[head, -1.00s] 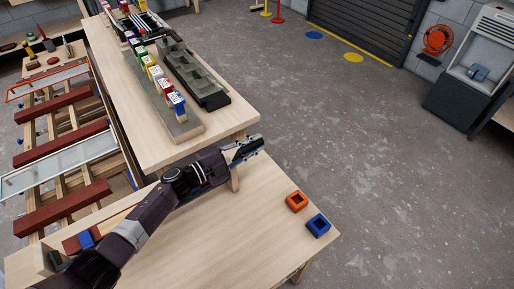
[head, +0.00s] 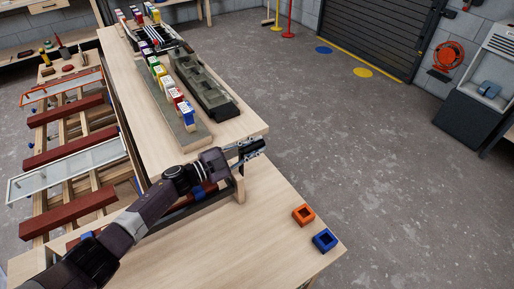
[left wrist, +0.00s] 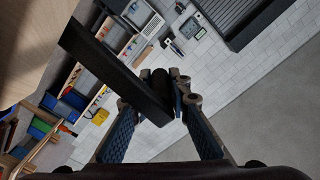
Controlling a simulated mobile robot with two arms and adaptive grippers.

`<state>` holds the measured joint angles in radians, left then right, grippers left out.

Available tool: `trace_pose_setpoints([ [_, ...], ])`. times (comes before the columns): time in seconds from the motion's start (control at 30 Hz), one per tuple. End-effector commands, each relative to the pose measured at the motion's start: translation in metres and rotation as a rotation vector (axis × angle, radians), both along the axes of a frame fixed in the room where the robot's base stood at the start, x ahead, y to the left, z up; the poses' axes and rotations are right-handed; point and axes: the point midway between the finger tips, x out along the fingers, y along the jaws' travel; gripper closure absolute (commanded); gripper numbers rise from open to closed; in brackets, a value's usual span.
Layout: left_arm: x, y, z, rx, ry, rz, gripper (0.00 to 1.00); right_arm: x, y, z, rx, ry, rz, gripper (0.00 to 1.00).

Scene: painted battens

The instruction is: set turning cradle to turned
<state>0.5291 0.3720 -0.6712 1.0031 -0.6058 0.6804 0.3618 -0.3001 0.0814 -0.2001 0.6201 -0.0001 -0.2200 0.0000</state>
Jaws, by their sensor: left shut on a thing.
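The turning cradle (head: 239,189) stands on the near wooden table, mostly hidden behind my left arm. A pale upright post shows at its right end, with a dark rail and blue pieces (head: 198,192) behind the arm. My left gripper (head: 254,148) is just above the post, over the table's far edge. In the left wrist view, my left gripper (left wrist: 157,108) is shut on a dark bar (left wrist: 115,70), which runs up to the left from between the fingers. How far the cradle is turned is hard to tell. My right gripper is out of view.
An orange block (head: 303,215) and a blue block (head: 325,240) lie at the near table's right. The bench behind (head: 225,130) carries a row of coloured pieces and a dark tray (head: 200,88). Red battens (head: 70,212) lie on a rack at left. Floor at right is clear.

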Motion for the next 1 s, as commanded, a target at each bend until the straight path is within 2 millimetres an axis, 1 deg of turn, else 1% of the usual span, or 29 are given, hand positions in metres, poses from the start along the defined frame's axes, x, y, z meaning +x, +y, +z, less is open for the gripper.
trace_pose_setpoints([
  [0.03,0.0044,0.0039,0.0045,0.004,-0.012,0.006,1.00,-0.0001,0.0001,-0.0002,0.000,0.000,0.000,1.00],
  [0.5,0.0051,0.0050,0.0048,0.009,-0.016,0.005,1.00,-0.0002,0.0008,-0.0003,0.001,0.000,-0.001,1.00],
  [0.53,0.0050,0.0050,0.0048,0.009,-0.015,0.006,0.82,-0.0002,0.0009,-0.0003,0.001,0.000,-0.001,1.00],
  [0.67,0.0049,0.0049,0.0042,0.008,-0.013,0.006,0.68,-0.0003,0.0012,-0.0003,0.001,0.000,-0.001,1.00],
  [0.7,0.0045,0.0046,0.0037,0.008,-0.012,0.005,0.66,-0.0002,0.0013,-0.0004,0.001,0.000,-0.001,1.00],
  [1.0,0.0010,0.0048,0.0009,0.006,-0.006,0.001,0.66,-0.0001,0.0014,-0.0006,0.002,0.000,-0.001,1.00],
])
